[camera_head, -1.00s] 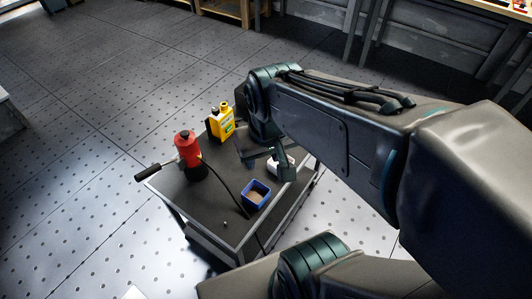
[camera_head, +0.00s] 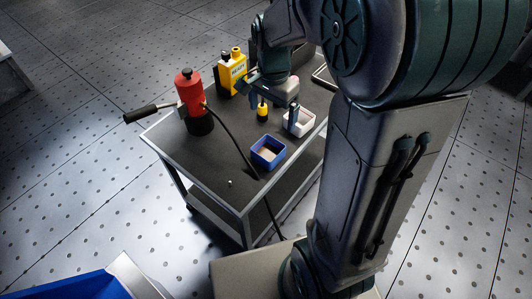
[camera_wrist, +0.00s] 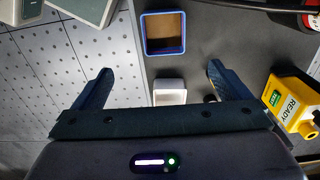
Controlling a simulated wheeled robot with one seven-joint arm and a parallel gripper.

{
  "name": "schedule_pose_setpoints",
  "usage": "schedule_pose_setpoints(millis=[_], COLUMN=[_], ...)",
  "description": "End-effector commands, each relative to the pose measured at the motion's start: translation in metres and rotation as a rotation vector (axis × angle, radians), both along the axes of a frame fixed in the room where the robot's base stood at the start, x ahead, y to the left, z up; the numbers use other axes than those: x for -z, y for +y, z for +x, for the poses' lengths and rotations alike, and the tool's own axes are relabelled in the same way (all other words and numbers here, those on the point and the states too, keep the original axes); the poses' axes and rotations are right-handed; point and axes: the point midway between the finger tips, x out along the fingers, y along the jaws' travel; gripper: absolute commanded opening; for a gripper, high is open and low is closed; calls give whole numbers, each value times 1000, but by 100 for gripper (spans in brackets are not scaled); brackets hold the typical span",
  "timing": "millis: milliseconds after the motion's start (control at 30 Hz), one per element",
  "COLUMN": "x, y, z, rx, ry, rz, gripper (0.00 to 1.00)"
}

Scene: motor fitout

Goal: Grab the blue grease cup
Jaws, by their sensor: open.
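The blue grease cup (camera_head: 268,152) is a small square open box with a brownish inside, standing on the dark cart top. In the wrist view the blue cup (camera_wrist: 165,33) is at top centre, beyond the fingertips and apart from them. My gripper (camera_head: 272,92) is over the far part of the cart, behind the blue cup in the head view. In the wrist view my gripper (camera_wrist: 160,82) is open, with its fingers spread wide and nothing held.
A red canister (camera_head: 190,95) with a black hose, a yellow READY box (camera_head: 231,73) and a small yellow-and-black item (camera_head: 262,110) are on the cart (camera_head: 207,180). The cart's front left is mostly clear.

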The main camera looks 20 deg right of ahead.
Motion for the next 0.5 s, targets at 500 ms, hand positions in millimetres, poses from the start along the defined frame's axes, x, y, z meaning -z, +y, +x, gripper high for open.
schedule_pose_setpoints(millis=[500], x=[84], y=[1], z=[2], rx=[11], ry=[3], rz=[-1], gripper=[96])
